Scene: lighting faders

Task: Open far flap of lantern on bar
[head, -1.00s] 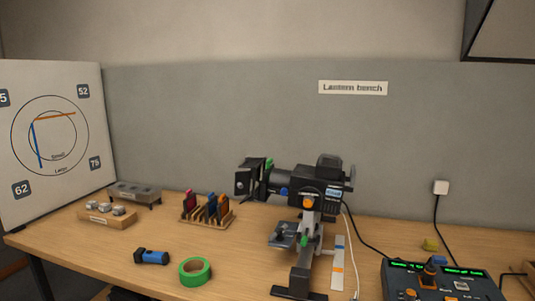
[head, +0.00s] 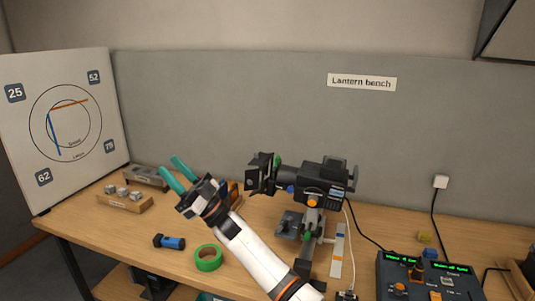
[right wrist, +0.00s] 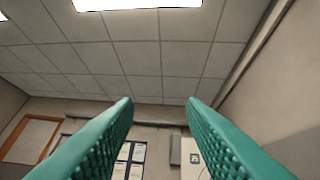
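The black lantern (head: 320,182) is mounted on a stand on the bench, its front facing left. Dark flaps (head: 261,174) stand at its front end; which one is the far flap, and how far it is open, is too small to tell. My right gripper (head: 167,164) is to the left of the lantern, apart from the flaps. Its two teal fingers are spread with nothing between them. In the right wrist view the fingers (right wrist: 160,102) are also apart and empty, with ceiling and wall beyond. My left gripper is in neither view now.
My right arm hides most of the slotted rack behind it. A green tape roll (head: 208,258) and a blue torch (head: 169,242) lie at the front left. A control desk (head: 395,268) stands at the right. A whiteboard (head: 62,130) stands at the left.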

